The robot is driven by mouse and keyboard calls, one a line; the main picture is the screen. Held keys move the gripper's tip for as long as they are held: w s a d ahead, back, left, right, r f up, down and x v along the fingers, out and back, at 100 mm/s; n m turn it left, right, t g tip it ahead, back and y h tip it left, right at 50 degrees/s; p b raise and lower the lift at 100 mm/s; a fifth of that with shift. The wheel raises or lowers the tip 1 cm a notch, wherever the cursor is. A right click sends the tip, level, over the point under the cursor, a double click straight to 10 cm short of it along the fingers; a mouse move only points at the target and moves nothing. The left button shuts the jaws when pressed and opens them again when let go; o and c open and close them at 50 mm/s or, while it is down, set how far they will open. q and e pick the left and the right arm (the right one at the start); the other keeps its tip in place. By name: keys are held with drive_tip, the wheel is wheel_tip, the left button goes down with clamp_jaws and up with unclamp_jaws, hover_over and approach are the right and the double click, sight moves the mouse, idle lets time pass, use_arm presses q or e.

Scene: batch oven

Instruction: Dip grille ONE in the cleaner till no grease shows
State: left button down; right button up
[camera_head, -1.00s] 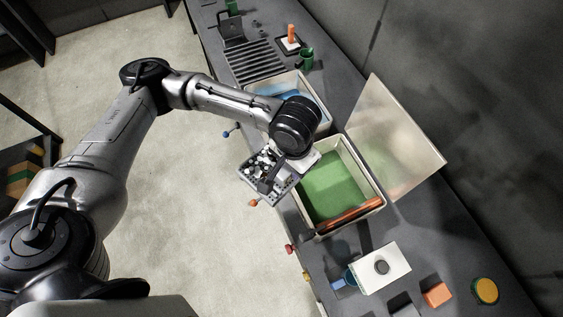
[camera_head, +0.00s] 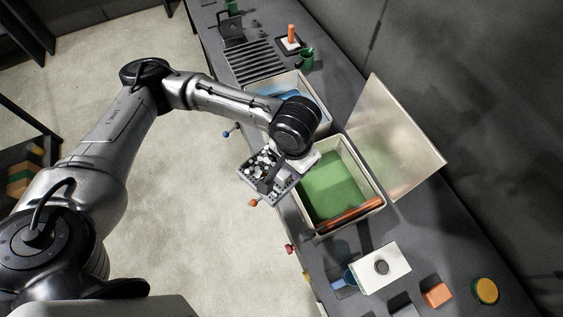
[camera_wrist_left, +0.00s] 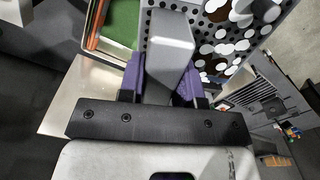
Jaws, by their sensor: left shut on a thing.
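My left gripper (camera_wrist_left: 160,88) is shut on the grey block-like handle (camera_wrist_left: 170,42) of a grey perforated grille. The grille (camera_wrist_left: 222,48) carries many white and some brown round spots in the left wrist view. In the head view, the gripper (camera_head: 277,174) holds the spotted grille (camera_head: 250,181) in the air beside the left side of the green-filled tank (camera_head: 372,212), outside its rim. Green (camera_head: 335,188) shows inside this tank; no label on it is readable. The arm's wrist hides part of the grille and the tank's far left corner. My right gripper is not in view.
A translucent panel (camera_head: 395,140) stands on the tank's right side. An orange bar (camera_head: 350,216) lies along its near end. A blue-filled tank (camera_head: 322,112) is behind, partly hidden by my arm. A slatted rack (camera_head: 255,63) is farther back. A white box (camera_head: 385,275) stands nearer.

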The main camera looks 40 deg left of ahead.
use_arm(q)
drive_tip(key=shift+r, duration=0.1)
wheel_tip(320, 180, up, 3)
drive_tip(key=p, duration=0.4)
wheel_tip(320, 180, up, 2)
drive_tip(key=shift+r+p, duration=0.1)
drive_tip(key=shift+p, duration=0.4)
drive_tip(key=shift+r, duration=1.8)
wheel_tip(320, 180, up, 7)
